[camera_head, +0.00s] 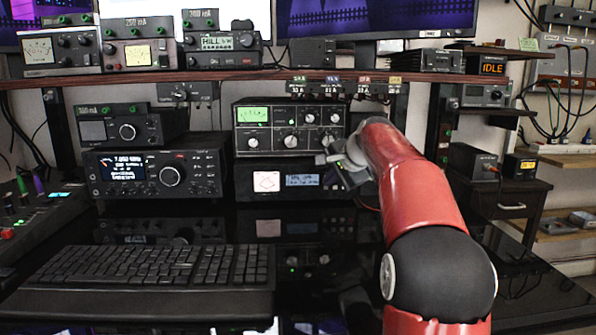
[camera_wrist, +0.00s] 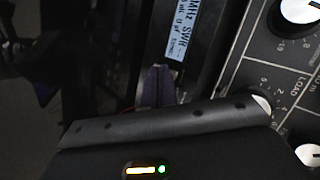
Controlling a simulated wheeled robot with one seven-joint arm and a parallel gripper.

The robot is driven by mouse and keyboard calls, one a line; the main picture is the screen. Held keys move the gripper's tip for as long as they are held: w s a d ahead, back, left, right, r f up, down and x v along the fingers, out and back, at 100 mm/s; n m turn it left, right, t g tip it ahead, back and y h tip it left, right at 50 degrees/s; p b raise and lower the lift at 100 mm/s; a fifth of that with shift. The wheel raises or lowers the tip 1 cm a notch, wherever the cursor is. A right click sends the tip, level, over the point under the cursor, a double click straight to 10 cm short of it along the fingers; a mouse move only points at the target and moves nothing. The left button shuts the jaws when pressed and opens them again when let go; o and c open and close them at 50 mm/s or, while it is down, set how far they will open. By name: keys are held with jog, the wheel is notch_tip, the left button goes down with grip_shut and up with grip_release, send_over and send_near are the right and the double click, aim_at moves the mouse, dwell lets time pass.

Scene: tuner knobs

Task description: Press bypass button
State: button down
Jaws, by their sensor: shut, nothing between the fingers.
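A black tuner unit (camera_head: 246,191) stands on the desk, with a round-graph screen (camera_head: 266,181) and a blue text display (camera_head: 303,180) on its front. The display also shows in the wrist view (camera_wrist: 182,28), with text that includes "MHz SWR". My gripper (camera_head: 347,165) is in front of the unit's right end and hides that part of its face. In the wrist view my gripper's dark fingertips (camera_wrist: 159,80) are together beside the lower end of the display, close to the panel. Nothing is held. I cannot make out a bypass button or tell if the fingertips touch anything.
A knobbed tuner (camera_head: 265,141) sits directly above the unit; its dials fill the right of the wrist view (camera_wrist: 270,80). A transceiver (camera_head: 155,172) stands to the left. A keyboard (camera_head: 145,268) lies on the glossy desk in front. A shelf (camera_head: 200,76) runs above.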

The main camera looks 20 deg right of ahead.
jog(key=shift+s, duration=0.2)
jog(key=s+b, duration=0.1)
jog(key=s, duration=0.1)
jog(key=s+a+b, duration=0.1)
jog(key=s+b, duration=0.1)
jog(key=shift+s+a+f, duration=0.15)
jog(key=shift+s, duration=0.05)
jog(key=shift+s+a+b, duration=0.2)
jog(key=shift+s+b, duration=0.2)
jog(key=shift+s, duration=0.25)
